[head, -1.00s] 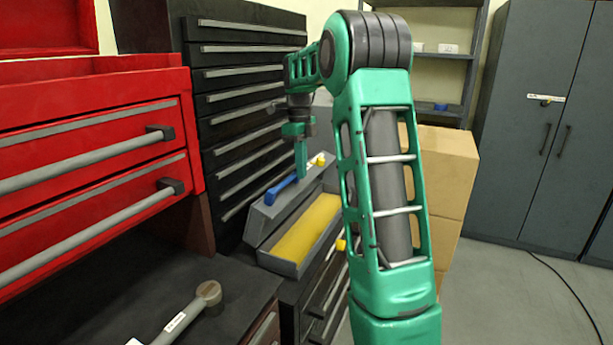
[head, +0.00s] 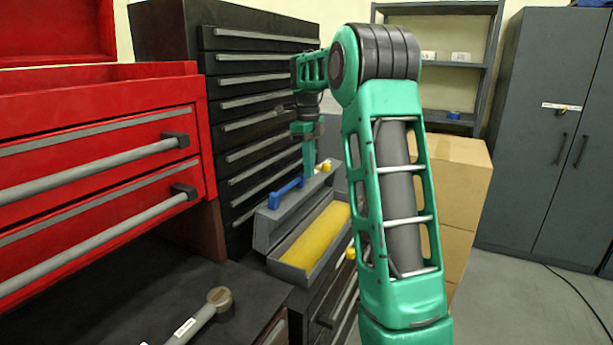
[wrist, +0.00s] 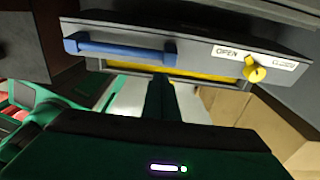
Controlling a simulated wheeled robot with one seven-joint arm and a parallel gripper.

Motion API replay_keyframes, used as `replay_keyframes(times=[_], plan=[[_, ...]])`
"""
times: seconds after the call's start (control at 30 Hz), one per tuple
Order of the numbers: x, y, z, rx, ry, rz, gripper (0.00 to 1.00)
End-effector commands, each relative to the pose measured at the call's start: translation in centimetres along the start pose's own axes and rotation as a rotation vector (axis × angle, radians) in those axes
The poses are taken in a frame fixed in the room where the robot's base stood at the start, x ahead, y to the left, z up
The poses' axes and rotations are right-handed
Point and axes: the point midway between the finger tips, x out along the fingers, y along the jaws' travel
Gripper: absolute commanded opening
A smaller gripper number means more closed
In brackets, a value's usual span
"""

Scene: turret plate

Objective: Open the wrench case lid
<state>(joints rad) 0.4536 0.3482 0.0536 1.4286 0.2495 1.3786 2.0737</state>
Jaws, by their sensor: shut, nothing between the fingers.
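The wrench case (head: 292,272) is a grey box on top of a dark drawer unit in the head view, with yellow showing inside. Its grey lid (head: 268,228) is raised along the back side and carries a blue bar handle (head: 285,193) and a yellow knob (head: 326,166). In the wrist view the lid (wrist: 205,60) shows the blue handle (wrist: 120,50), the knob (wrist: 254,72) and a label reading OPEN and CLOSED. My gripper (head: 309,176) is shut and empty, pointing down by the lid between handle and knob. Whether its fingertips (wrist: 160,82) touch the lid is unclear.
A red tool chest (head: 100,150) with bar handles stands at the left, and a black drawer cabinet (head: 255,100) behind the case. A hammer-like tool (head: 205,312) lies on the dark worktop. Cardboard boxes (head: 465,190) and a grey locker (head: 540,130) stand right. Open floor lies right.

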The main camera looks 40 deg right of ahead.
Motion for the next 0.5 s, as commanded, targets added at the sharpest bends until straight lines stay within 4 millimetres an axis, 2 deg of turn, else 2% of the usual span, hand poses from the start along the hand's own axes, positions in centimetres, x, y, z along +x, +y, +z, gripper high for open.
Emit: replay_keyframes(times=[0.3,0.5], plan=[[-6.0,0.0,0.2,0.000,-0.001,-0.002,0.00],[-8.1,0.0,0.2,-0.001,0.000,0.000,0.00]])
